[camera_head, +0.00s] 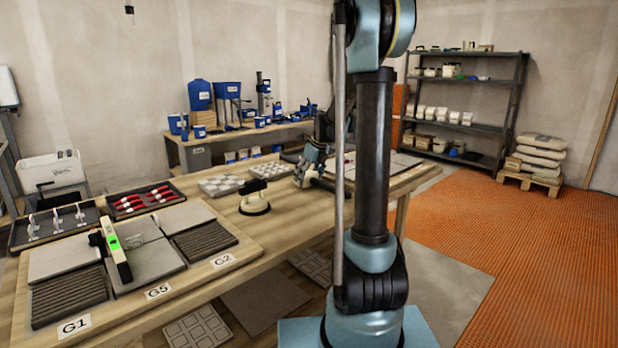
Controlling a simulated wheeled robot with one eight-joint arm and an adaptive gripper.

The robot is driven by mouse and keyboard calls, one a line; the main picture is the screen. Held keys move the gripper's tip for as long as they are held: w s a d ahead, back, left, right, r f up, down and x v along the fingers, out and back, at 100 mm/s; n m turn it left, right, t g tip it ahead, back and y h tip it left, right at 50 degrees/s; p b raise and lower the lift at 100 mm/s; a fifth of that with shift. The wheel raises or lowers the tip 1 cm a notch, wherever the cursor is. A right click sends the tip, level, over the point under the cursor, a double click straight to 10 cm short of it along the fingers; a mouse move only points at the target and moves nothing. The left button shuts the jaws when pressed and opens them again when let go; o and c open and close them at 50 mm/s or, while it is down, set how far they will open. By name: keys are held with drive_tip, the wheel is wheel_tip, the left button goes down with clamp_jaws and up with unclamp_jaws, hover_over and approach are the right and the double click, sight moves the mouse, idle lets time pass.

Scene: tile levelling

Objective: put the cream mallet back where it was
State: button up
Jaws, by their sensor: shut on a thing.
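My gripper (306,172) is small in the view, low over the far part of the wooden workbench, just left of my upright arm. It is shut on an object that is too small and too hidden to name. I cannot make out the cream mallet for certain anywhere in the view. On the near bench lies a board with grey tiles (180,217) and ribbed dark beds labelled G1, G5 and G2. A level with a bright green part (117,255) lies across the tiles.
Trays of red pliers (141,201) and white clips (55,224) sit at the bench's left. A second bench (245,134) holds blue containers. Orange matting lies right.

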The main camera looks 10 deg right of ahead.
drive_tip(key=o, duration=1.7)
drive_tip(key=shift+c, duration=0.2)
